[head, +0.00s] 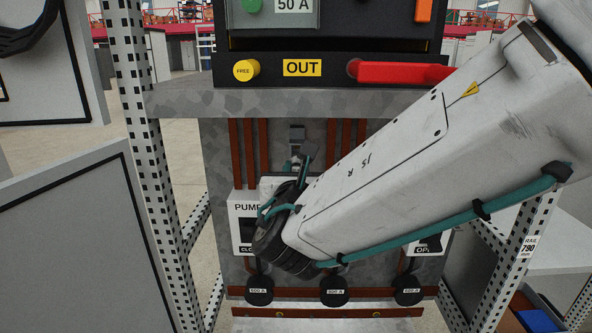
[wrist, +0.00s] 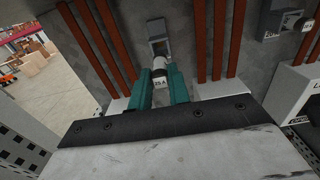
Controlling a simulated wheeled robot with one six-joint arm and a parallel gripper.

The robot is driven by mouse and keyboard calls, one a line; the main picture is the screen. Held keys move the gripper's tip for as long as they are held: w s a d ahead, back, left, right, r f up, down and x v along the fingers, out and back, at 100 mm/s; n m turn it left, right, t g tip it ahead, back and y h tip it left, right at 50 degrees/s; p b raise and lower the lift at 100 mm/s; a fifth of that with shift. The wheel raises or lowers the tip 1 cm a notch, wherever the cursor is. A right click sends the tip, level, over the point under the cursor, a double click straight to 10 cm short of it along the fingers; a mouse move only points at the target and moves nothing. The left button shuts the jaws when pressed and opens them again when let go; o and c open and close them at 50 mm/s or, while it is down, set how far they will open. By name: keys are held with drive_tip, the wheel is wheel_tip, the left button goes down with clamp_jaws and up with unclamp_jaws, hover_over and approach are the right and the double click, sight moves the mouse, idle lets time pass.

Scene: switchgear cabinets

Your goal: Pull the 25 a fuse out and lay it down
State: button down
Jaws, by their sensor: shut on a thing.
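In the head view the holder (head: 297,133) shows above my gripper (head: 305,160), and the fuse is mostly hidden by my gripper and arm.
Vertical copper bars (head: 249,155) flank the holder. Another grey holder with a fuse (wrist: 287,22) is at the upper right of the wrist view. A "PUMP" switch unit (head: 244,222) sits at left.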

drive_tip(key=s, duration=1.2)
drive_tip(key=shift+a, duration=0.15)
idle(0.8)
drive_tip(key=s+r, duration=0.3)
drive_tip(key=s, duration=0.7)
drive_tip(key=shift+a, duration=0.2)
idle(1.0)
